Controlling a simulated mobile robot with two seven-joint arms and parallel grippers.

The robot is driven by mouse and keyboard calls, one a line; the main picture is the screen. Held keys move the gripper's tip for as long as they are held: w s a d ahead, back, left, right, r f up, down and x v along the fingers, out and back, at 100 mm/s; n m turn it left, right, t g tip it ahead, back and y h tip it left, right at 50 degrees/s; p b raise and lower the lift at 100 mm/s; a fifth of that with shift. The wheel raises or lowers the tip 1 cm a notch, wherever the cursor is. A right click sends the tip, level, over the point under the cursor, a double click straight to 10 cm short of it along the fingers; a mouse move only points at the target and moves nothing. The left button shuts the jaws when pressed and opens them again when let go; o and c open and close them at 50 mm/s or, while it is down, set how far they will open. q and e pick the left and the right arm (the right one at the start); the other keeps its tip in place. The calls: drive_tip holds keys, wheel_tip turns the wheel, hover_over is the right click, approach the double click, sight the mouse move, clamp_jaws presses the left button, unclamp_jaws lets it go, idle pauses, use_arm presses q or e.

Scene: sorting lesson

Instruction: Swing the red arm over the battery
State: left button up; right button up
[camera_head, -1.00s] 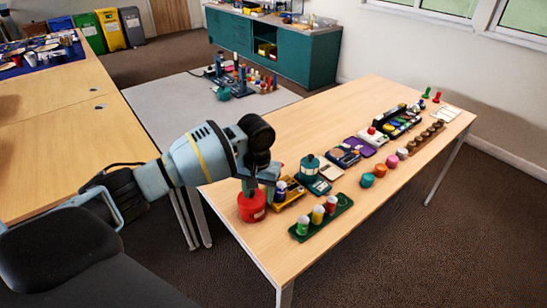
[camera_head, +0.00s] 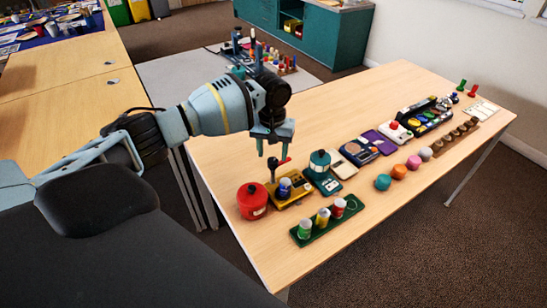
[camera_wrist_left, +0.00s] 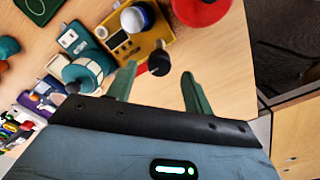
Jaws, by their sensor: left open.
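The yellow tester (camera_head: 291,199) stands on the table with a blue-and-white battery (camera_head: 284,187) upright on it. The tester also shows in the left wrist view (camera_wrist_left: 150,38), with the battery (camera_wrist_left: 138,17) near the top edge. The red arm (camera_head: 284,161) rises at the tester's back side, beside a black knob (camera_head: 272,163); it is not over the battery. In the left wrist view the knob (camera_wrist_left: 158,62) lies between my fingertips and hides part of the red arm. My left gripper (camera_head: 271,152) is open just above the knob. Contact cannot be told. My right gripper is not in view.
A red pot (camera_head: 252,201) stands just left of the tester. A green tray (camera_head: 324,227) with several small bottles lies in front. A teal-topped device (camera_head: 320,165) stands close on the right, with more devices beyond. The table's left back part is clear.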

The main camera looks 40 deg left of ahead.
use_arm(q)
drive_tip(key=shift+f, duration=1.4)
drive_tip(key=c, duration=1)
